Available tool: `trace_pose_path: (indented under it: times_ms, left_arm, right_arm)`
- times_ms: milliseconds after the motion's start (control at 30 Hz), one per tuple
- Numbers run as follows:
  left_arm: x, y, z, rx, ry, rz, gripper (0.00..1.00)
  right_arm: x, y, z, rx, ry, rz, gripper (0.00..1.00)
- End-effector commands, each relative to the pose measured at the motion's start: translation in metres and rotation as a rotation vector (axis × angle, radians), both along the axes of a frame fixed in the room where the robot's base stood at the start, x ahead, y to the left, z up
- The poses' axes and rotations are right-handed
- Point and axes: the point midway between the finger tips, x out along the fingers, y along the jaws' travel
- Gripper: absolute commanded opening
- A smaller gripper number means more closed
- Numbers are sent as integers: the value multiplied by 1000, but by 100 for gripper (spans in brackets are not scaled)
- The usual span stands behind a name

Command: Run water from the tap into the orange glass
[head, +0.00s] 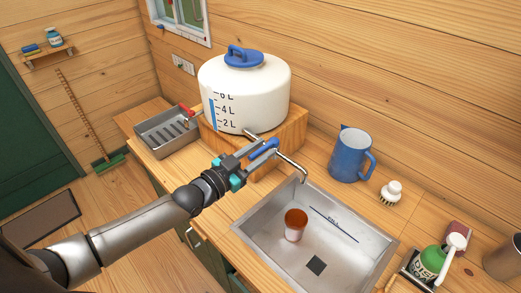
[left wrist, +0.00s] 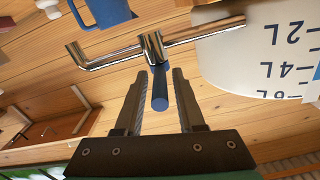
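The orange glass (head: 295,226) stands upright in the metal sink (head: 345,248), below the spout end in the head view. The tap has a bent metal spout (head: 291,162) and a blue lever (head: 264,149), and comes from the white water tank (head: 245,92). My left gripper (head: 250,156) is at the lever. In the left wrist view its fingers (left wrist: 160,90) are open, one on each side of the blue lever (left wrist: 160,88), with narrow gaps beside it. The metal spout (left wrist: 105,54) shows there too. No water stream is visible. My right gripper is not in view.
The tank stands on a wooden block (head: 292,130). A metal drip tray (head: 165,142) is at the left. Wooden walls rise behind the counter.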

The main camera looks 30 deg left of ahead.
Motion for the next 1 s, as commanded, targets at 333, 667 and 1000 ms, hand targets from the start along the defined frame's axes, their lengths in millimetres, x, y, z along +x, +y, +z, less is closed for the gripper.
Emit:
trace_pose_path:
  times_ms: [333,667,1000]
  left_arm:
    - [0,0,0,0,0,0,0]
    - [0,0,0,0,0,0,0]
    - [0,0,0,0,0,0,0]
  right_arm:
    - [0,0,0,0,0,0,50]
    - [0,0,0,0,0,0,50]
    - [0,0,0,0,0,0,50]
